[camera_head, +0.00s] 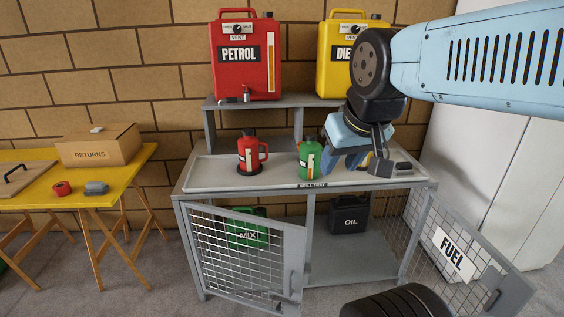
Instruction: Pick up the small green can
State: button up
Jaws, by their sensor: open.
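The small green can (309,160) stands upright on the grey bench top, right of a small red can (248,154). The can's right edge is partly hidden there. No can is between the fingers.
A red petrol can (244,70) and a yellow diesel can (338,45) stand on the shelf behind. A larger green MIX can (247,229) and a black OIL can (349,215) sit below, behind open mesh doors (247,262). A yellow table (120,184) stands left.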

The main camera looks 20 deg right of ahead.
aim_at(309, 168)
jog(key=z, duration=0.4)
jog(key=i, duration=0.15)
jog(key=u, duration=2.6)
jog(key=k, duration=1.1)
jog(key=z, duration=1.95)
jog(key=i, duration=0.65)
jog(key=z, duration=0.05)
